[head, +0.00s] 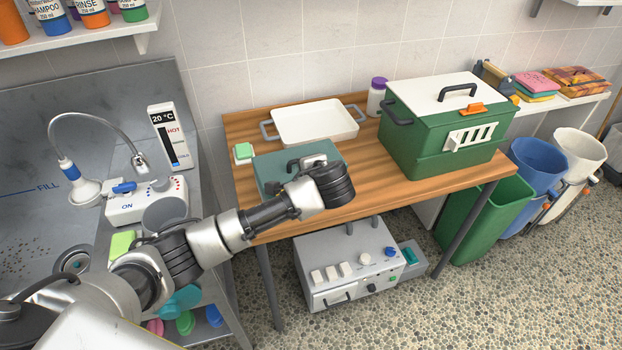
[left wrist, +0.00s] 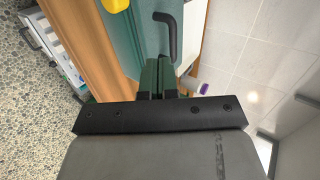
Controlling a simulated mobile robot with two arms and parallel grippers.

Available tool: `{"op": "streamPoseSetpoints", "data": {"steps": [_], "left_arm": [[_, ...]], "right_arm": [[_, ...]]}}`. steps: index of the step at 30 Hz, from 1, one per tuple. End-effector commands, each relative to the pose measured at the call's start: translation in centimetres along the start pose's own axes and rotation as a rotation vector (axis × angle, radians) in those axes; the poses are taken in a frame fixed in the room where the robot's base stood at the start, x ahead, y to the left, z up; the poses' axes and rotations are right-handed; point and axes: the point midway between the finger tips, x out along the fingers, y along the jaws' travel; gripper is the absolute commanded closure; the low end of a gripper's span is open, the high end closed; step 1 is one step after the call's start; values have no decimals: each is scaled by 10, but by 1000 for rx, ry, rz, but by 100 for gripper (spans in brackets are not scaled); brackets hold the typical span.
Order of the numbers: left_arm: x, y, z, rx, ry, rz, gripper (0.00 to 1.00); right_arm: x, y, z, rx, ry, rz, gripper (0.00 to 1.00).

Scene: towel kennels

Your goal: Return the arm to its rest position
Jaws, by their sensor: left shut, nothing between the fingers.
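My left arm (head: 225,232) comes in from the lower left and reaches over the near edge of the wooden table (head: 384,190). Its wrist hangs in front of a flat teal case (head: 268,162). My left gripper (left wrist: 158,68) is shut and empty in the left wrist view, its two dark fingers together. In the head view the fingertips are hidden or hard to pick out. A teal-green surface with a black handle (left wrist: 168,35) lies beyond the fingers in the left wrist view; I cannot tell whether they touch. My right gripper is not in view.
A white tray (head: 312,122) and a green box with a white lid (head: 450,92) stand on the table. A grey control unit (head: 345,265) is below it. A metal tub (head: 50,180) with a shower head (head: 86,190) is at left. Bins (head: 540,160) stand at right.

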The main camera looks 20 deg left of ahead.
Motion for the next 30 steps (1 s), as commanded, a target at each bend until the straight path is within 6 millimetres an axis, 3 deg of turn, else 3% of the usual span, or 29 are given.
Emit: {"op": "streamPoseSetpoints", "data": {"steps": [4, 10, 13, 17, 21, 24, 30], "left_arm": [[-15, 4, -1, 0, 3, -1, 100], [-21, 5, -1, 0, 2, 0, 100], [-23, 18, 2, -10, 15, 33, 100], [-37, 64, 13, -64, 62, 164, 100], [-64, 125, 43, -191, 110, 369, 100], [-84, 158, 72, -304, 116, 499, 100], [-116, 194, 132, -500, 76, 659, 100]], "right_arm": [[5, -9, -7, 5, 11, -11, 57], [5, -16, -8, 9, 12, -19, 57], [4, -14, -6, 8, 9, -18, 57], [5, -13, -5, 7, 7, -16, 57], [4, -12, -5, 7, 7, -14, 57], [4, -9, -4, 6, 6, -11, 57], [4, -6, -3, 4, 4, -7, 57]]}}
